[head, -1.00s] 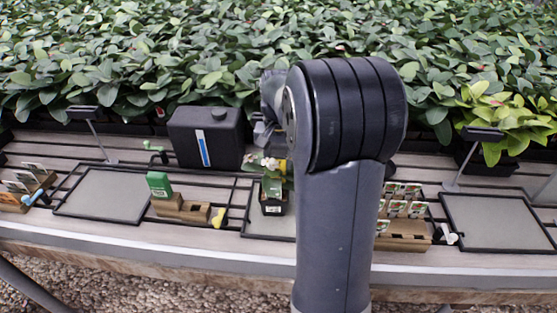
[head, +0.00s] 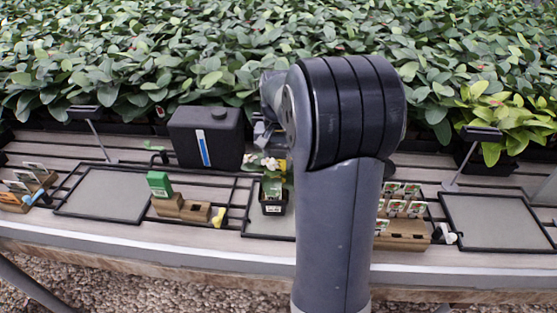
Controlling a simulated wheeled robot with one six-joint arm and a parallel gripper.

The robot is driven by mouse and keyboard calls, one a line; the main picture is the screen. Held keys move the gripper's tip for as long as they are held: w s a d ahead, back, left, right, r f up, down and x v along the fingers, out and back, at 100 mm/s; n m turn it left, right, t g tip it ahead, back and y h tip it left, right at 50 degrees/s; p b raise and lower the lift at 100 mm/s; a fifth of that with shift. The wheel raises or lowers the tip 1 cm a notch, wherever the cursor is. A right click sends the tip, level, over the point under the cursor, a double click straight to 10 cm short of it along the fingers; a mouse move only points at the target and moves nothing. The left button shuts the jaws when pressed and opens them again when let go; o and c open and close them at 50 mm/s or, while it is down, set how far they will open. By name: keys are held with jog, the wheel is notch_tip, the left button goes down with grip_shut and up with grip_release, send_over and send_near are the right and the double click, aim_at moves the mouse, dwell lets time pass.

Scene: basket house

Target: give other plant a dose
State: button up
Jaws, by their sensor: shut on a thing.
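A small potted plant (head: 273,195) with pale blossoms stands upright in a black pot with a white label, on the middle grey mat (head: 258,226). My gripper (head: 264,134) is above and behind the plant, largely hidden by my arm. It is shut on a yellow thing (head: 289,161), which shows only in part beside the blossoms. A green dose container (head: 158,184) sits in the left part of a wooden holder (head: 168,208). The holder's right part looks empty. I cannot see a second potted plant on the mats; my arm hides part of the table.
A black tank (head: 205,138) with a blue level strip stands behind the holder. Empty mats lie at left (head: 105,194) and right (head: 495,222). Seed-packet racks stand at far left (head: 22,188) and right of my arm (head: 404,236). Dense foliage (head: 280,50) fills the back.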

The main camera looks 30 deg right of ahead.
jog(key=shift+f, duration=0.1)
notch_tip(320, 180, up, 7)
jog(key=p, duration=0.6)
jog(key=shift+p, duration=0.35)
dwell(0.4)
